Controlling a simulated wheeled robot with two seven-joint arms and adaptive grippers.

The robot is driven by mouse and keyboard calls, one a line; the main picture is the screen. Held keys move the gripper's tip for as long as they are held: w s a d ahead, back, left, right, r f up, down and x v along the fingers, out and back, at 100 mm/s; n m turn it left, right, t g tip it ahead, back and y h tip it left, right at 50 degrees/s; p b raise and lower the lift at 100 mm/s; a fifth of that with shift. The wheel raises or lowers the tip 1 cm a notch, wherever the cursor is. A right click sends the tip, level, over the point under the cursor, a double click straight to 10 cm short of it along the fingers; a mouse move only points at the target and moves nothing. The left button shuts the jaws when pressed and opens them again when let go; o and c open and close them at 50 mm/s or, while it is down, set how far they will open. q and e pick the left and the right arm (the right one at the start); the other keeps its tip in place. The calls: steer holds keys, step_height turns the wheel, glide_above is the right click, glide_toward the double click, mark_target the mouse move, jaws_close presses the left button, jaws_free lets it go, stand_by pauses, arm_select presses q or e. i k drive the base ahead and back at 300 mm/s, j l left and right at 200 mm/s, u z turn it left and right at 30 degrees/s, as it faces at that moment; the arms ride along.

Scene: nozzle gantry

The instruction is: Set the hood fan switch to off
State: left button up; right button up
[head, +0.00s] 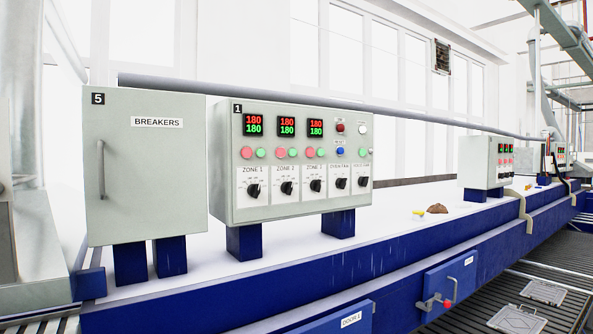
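A grey control panel (225,165) marked 1 stands on blue legs in the middle of the head view. A row of black rotary knobs runs along its lower part. The left ones are labelled as zones, and the fourth knob (340,183) has a label that looks like OVEN FAN. The label of the rightmost knob (362,182) is too small to read surely; by its place it may be the hood fan switch. The knob pointers are too small to tell their settings. Neither of my grippers is in view.
A closed breakers cabinet (150,190) marked 5 stands left of the panel. A smaller panel (478,162) stands farther right. A brown lump (437,209) and a small yellow object (419,212) lie on the white ledge. A blue door (450,283) with a red-knobbed latch is below.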

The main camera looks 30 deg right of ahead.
mark_target(362, 180)
steer(key=z, duration=1.6)
steer(key=i+l+u, duration=0.1)
steer(key=i+l, duration=0.4)
steer(key=l, duration=0.2)
steer(key=u, duration=0.05)
